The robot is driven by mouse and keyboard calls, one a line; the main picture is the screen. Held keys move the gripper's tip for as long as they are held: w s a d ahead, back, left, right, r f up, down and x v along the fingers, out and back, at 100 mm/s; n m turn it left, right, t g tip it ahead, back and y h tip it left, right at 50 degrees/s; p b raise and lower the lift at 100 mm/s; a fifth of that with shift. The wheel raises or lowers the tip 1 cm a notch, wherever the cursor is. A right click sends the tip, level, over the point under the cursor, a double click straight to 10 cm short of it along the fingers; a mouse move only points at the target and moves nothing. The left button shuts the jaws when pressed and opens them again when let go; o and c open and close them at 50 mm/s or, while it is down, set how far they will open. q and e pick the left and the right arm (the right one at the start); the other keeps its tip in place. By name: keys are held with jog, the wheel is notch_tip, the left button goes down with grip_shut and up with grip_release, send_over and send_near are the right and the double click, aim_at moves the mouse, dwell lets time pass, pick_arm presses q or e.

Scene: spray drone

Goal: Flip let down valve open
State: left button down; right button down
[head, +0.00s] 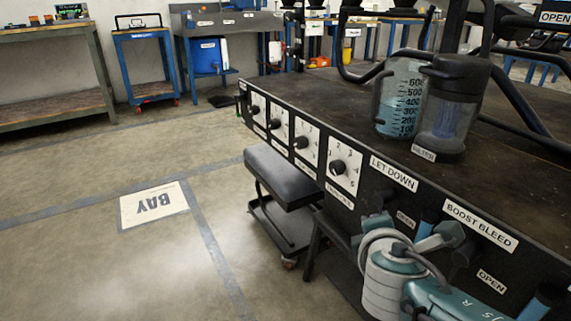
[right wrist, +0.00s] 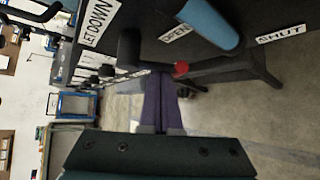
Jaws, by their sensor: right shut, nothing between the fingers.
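The LET DOWN label (head: 393,173) is on the black front panel, and it also shows in the right wrist view (right wrist: 100,22). Below it is a valve with a blue handle (right wrist: 210,24). In the right wrist view the handle lies between the OPEN label (right wrist: 176,33) and the SHUT label (right wrist: 281,34). My right gripper (right wrist: 165,80) is shut and empty, its purple fingers close together. It appears beside the handle, apart from it. In the head view my right arm partly hides the valve. My left gripper is not in view.
The BOOST BLEED label (head: 480,226) and its valve are just right of the let-down valve. Dial knobs (head: 337,168) line the panel to the left. A black stool (head: 285,178) stands by the panel. Jars (head: 400,97) stand on top. Floor at left is clear.

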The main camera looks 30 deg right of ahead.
jog(key=r+n+g+p, duration=0.1)
jog(key=g, duration=0.1)
jog(key=s+r+n+g+p, duration=0.1)
jog(key=g+p, duration=0.1)
jog(key=r+n+g+p, duration=0.1)
jog(key=g+p, duration=0.1)
jog(key=shift+s+d+r+g, duration=0.1)
jog(key=shift+s+g, duration=0.25)
jog(key=shift+g, duration=0.05)
jog(key=shift+r+p, duration=0.1)
jog(key=shift+p, duration=0.3)
dwell(0.5)
